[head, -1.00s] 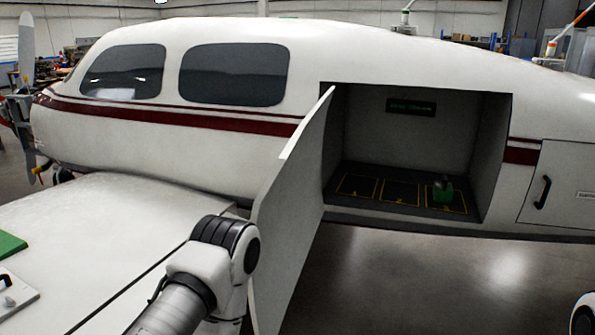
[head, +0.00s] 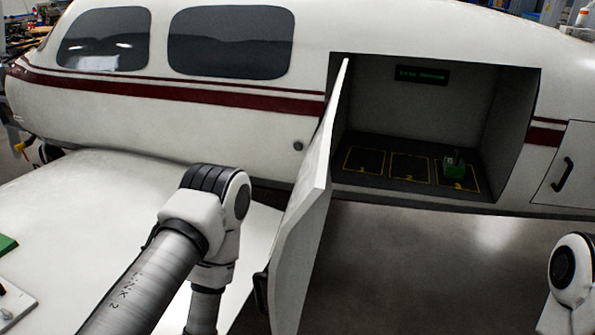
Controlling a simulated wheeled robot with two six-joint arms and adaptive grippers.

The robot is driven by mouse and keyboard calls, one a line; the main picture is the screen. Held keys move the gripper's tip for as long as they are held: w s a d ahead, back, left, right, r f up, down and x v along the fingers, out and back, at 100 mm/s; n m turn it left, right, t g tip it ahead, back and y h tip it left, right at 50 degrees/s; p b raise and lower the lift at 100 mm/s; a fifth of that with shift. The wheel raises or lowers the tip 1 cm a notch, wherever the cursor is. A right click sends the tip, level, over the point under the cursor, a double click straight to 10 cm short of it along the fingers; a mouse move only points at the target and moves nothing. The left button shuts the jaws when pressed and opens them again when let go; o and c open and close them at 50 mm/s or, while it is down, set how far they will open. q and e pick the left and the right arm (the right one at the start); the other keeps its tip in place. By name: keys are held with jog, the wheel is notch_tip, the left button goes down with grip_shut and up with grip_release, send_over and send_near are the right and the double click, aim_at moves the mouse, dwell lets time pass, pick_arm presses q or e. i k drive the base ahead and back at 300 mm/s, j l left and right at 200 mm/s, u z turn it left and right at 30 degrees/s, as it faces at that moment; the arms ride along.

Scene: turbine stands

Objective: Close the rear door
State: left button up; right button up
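A white door (head: 306,215) stands open at the left side of a compartment opening in the aircraft's side, swung out toward me. I see it nearly edge-on, and a dark handle (head: 261,290) shows at its lower left. The open compartment (head: 420,110) has numbered, yellow-outlined spaces on its floor. A small green object (head: 454,169) sits in space 3. My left arm reaches in from the lower left, left of the door, with its gripper out of the frame. Only a piece of my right arm shows at the lower right.
The white wing (head: 110,215) fills the left, with part of a green item (head: 6,244) at its edge. A shut panel with a black handle (head: 562,174) is right of the opening. Bare floor (head: 420,275) lies below the compartment.

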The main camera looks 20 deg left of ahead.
aim_at(290, 267)
jog(key=i+j, duration=0.45)
jog(key=j, duration=0.25)
jog(key=i+j, duration=0.25)
jog(key=j, duration=0.1)
